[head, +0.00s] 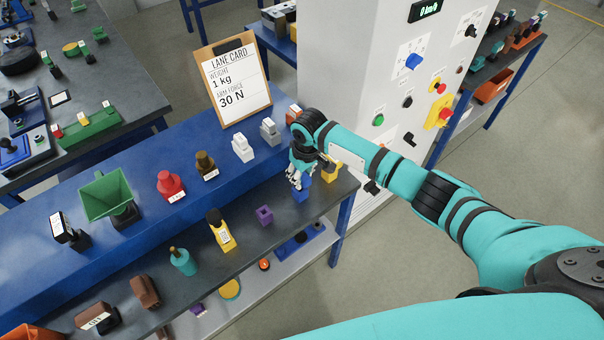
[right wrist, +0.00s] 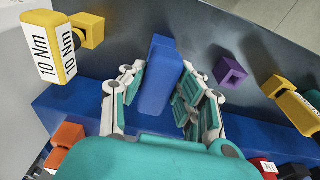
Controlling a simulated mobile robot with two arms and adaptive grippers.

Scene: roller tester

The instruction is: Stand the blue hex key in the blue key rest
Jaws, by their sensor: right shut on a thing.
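My right gripper (head: 300,182) is at the right end of the dark bench strip, pointing down. It is shut on a blue block-shaped piece, which I take to be the blue hex key (head: 301,195). In the right wrist view this long blue piece (right wrist: 157,75) stands between the two sets of fingers of my right gripper (right wrist: 157,105). I cannot make out a separate blue key rest; it may be hidden below the blue piece or merge with it in colour. My left gripper is not in view.
A yellow block (right wrist: 89,30) and a yellow "10 Nm" piece (right wrist: 48,50) stand close beside the gripper. A purple holder with a square hole (head: 265,214) sits on the other side. A raised blue ledge (head: 140,215) runs behind with several pieces. The white machine cabinet (head: 345,70) is close.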

